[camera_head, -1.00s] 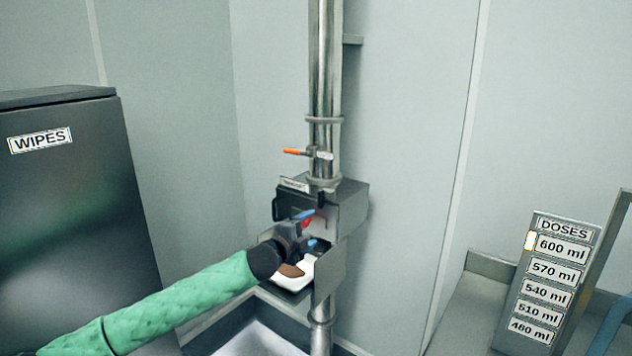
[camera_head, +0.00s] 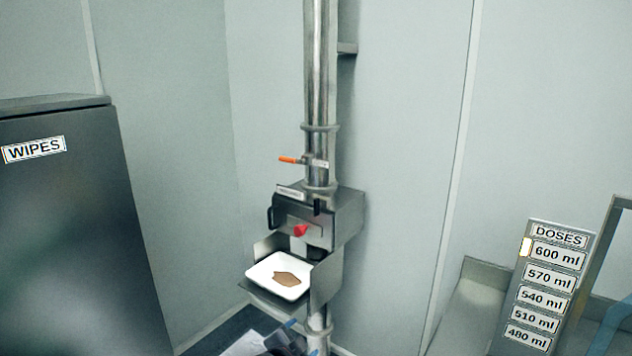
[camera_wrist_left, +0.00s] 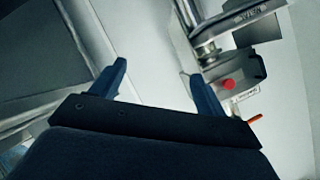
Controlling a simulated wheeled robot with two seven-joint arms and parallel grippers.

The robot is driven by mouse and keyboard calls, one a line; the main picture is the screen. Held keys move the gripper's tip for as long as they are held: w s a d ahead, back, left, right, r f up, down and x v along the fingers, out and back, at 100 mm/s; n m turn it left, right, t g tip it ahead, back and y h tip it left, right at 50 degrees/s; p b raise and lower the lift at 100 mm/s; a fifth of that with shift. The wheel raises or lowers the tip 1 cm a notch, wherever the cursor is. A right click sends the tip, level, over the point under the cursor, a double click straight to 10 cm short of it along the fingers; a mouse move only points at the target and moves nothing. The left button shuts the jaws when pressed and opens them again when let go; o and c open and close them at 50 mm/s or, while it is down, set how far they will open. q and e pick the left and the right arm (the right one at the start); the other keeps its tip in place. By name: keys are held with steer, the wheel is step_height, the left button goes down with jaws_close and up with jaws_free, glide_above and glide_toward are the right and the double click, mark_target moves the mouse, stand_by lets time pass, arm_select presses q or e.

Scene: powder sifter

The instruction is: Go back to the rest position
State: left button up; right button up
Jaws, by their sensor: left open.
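My left gripper (camera_head: 296,340) is low at the bottom edge of the head view, below the sifter's shelf and mostly cut off. In the left wrist view its two blue fingers (camera_wrist_left: 160,85) are apart with nothing between them. The sifter box (camera_head: 318,217) on the steel pipe has a red knob and a dark handle. A white tray (camera_head: 260,272) with brown powder (camera_head: 287,279) sits on the shelf below the box, apart from my gripper. My right gripper is in neither view.
A dark cabinet marked WIPES (camera_head: 70,220) stands at the left. The steel pipe (camera_head: 322,80) carries an orange-handled valve (camera_head: 289,160). A DOSES board (camera_head: 545,290) stands on a bench at the right. Bare wall lies between them.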

arm_select(q)
steer(key=s+a+f+n+g+y, duration=0.2)
steer(key=s+a+f+n+g, duration=0.25)
steer(key=s, duration=0.75)
steer(key=s+a+f+n+g+y, duration=0.1)
steer(key=s+a+f+n, duration=0.35)
steer(key=s, duration=0.75)
steer(key=s+a+f+n+g+y, duration=0.25)
steer(key=s+a+f, duration=0.35)
steer(key=s+a, duration=0.45)
steer(key=s+d+f+g, duration=0.1)
steer(key=s+d+f, duration=0.1)
steer(key=f, duration=1.4)
steer(key=s+d+f+g+h, duration=0.1)
steer(key=s+d+f, duration=0.2)
steer(key=f, duration=1.2)
steer(key=shift+d+f+m+g, duration=0.4)
steer(key=shift+d+m, duration=0.05)
steer(key=shift+d, duration=0.25)
